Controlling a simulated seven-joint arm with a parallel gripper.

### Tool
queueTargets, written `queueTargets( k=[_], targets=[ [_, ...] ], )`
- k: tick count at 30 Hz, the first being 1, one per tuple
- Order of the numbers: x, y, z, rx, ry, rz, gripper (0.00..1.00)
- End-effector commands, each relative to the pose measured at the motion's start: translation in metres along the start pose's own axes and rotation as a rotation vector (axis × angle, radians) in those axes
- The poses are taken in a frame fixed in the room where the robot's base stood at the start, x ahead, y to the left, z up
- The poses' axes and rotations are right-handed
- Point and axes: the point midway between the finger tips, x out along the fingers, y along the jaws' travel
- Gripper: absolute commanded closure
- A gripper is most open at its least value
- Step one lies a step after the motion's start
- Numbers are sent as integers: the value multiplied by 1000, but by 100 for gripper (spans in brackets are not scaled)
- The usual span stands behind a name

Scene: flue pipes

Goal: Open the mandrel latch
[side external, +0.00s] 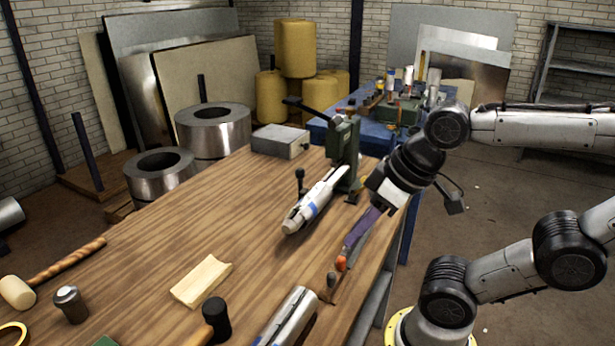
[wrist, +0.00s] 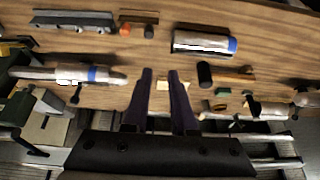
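The mandrel (side external: 322,196) is a pale grey, roughly horizontal cylinder with a blue band, sticking out from a green bench machine (side external: 345,155). It also shows at the left of the wrist view (wrist: 45,73). A short upright lever with a dark knob (side external: 299,180) stands beside the mandrel; I cannot tell for certain whether it is the latch. My gripper (side external: 354,240) has purple fingers and points down near the table's right edge, to the right of the mandrel and apart from it. In the wrist view the fingers (wrist: 160,75) are apart with nothing between them.
An orange-tipped tool (side external: 341,263) lies by the table edge below my gripper. A metal pipe with a blue band (wrist: 205,42), a black-headed mallet (side external: 217,315) and a pale wood block (side external: 202,281) are on the wooden table (side external: 150,255). The table left of the mandrel is clear.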

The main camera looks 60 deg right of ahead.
Motion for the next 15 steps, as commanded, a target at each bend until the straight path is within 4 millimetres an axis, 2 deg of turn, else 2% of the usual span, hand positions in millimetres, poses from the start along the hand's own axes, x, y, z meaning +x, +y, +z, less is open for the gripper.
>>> queueTargets(
  k=[1, 3, 8, 11, 15],
  targets=[
    [-7, -4, -9, 4, 6, -16, 86],
    [-16, -7, -24, 28, -4, -37, 98],
    [-28, 3, -77, 171, -52, -69, 100],
    [-28, 21, -109, 274, -78, -82, 100],
    [-22, 61, -147, 428, -108, -98, 100]
  ],
)
